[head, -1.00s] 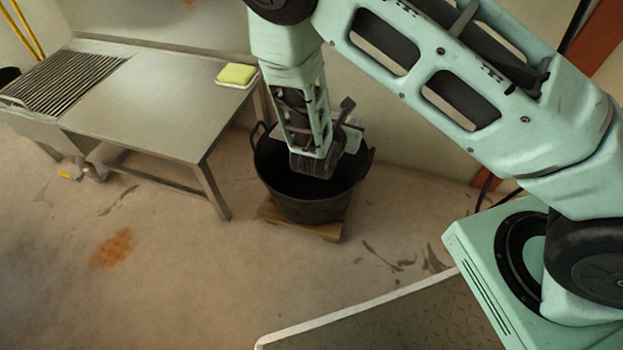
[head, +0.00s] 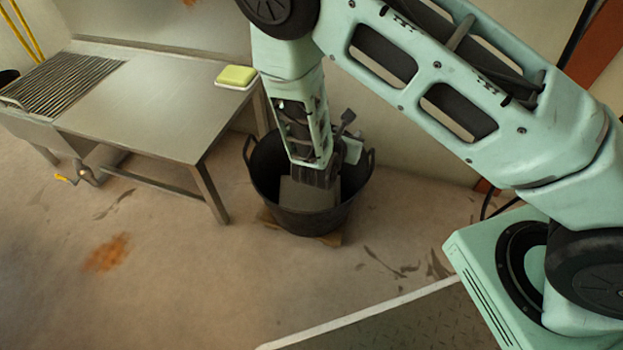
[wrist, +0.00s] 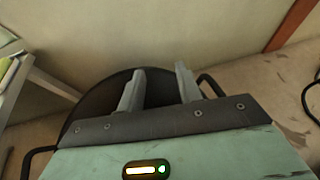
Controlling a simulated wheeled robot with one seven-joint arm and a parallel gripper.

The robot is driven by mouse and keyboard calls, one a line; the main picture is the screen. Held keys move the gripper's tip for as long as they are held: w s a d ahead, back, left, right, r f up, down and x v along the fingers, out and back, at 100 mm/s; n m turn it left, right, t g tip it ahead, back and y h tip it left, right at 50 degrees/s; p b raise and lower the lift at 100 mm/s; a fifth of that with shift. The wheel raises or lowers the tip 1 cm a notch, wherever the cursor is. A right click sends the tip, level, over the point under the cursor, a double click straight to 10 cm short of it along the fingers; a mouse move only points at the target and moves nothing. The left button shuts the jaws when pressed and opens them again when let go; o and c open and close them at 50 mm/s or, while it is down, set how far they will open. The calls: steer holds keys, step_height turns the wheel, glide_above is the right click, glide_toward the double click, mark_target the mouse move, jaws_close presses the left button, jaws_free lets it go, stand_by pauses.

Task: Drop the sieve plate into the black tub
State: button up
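The black tub (head: 300,222) stands on the floor to the right of the steel table. A flat grey piece (head: 296,194), which looks like the sieve plate, shows inside the tub, just below my gripper (head: 328,178). My gripper partly covers it, and I cannot make out any holes. In the wrist view my gripper (wrist: 160,78) points over the dark tub (wrist: 96,98). Its two fingers stand apart with nothing seen between them. The grey piece is not visible in the wrist view.
The tub rests on a low wooden base (head: 334,239) near the wall. A steel table (head: 150,105) with a slatted drain area and a yellow-green sponge (head: 237,75) stands at left. A flat edged surface (head: 400,320) is at the front. Floor between is open.

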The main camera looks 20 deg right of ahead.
steer(key=p+v, duration=0.6)
steer(key=v, duration=1.1)
steer(key=shift+s+a+r, duration=0.1)
steer(key=shift+s, duration=0.05)
